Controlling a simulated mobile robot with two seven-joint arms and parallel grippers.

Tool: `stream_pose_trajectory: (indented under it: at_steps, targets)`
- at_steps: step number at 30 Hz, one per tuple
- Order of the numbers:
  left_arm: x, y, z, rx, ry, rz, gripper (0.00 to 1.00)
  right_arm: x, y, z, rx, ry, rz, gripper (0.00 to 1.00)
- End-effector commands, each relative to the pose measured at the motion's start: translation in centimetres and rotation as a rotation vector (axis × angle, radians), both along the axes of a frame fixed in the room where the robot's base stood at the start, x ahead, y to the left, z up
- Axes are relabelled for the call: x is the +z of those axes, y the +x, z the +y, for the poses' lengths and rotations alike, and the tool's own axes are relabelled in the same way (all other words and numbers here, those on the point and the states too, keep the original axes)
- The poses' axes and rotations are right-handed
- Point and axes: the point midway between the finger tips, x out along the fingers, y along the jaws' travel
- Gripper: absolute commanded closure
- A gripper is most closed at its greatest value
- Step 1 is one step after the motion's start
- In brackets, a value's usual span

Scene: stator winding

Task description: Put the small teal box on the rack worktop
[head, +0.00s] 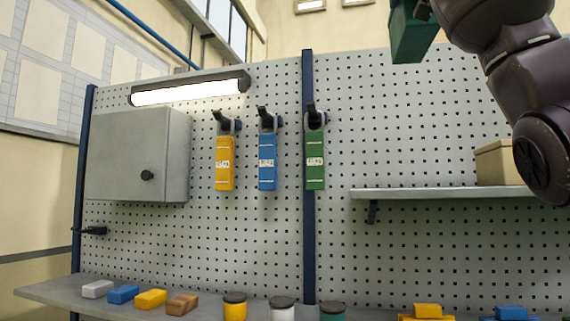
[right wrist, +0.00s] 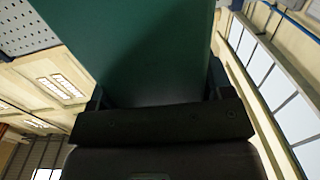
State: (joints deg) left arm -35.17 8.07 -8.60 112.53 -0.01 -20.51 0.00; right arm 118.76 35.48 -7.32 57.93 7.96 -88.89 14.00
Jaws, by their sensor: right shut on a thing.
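The small teal box (head: 410,32) is dark green and hangs tilted at the top of the head view, cut by the frame edge. My right gripper (head: 424,10) is shut on it, high in front of the pegboard. In the right wrist view the box (right wrist: 135,45) fills the middle, with a dark finger on each side. The rack worktop (head: 60,291) is the grey surface along the bottom left, well below the box. Much of it lies outside the head view. My left gripper is not in view.
Several small blocks (head: 151,299) and lidded jars (head: 235,307) stand along the worktop. A grey shelf (head: 430,193) with a tan box (head: 495,164) is at the right. A grey cabinet (head: 140,155) and hanging tags (head: 267,162) are on the pegboard.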

Motion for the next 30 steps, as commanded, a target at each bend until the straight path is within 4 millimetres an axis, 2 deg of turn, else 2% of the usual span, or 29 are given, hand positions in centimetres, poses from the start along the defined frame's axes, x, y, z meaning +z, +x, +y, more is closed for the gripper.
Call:
stream_pose_trajectory:
  at_steps: [1,8,14,20,30]
  targets:
    - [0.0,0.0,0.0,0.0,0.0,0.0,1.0,-0.4,0.0,1.0,0.014,-0.002,-0.001,0.6]
    - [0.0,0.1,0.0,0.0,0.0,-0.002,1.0,-2.8,0.6,3.8,0.057,-0.002,0.0,0.6]
    - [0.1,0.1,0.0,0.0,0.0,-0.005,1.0,-6.1,1.8,6.0,0.1,-0.002,0.001,0.6]
    - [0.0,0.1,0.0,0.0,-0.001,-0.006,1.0,-11.6,3.7,8.4,0.162,-0.001,0.003,0.6]
    - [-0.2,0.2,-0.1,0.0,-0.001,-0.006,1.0,-22.9,6.1,11.2,0.266,0.0,0.003,0.6]
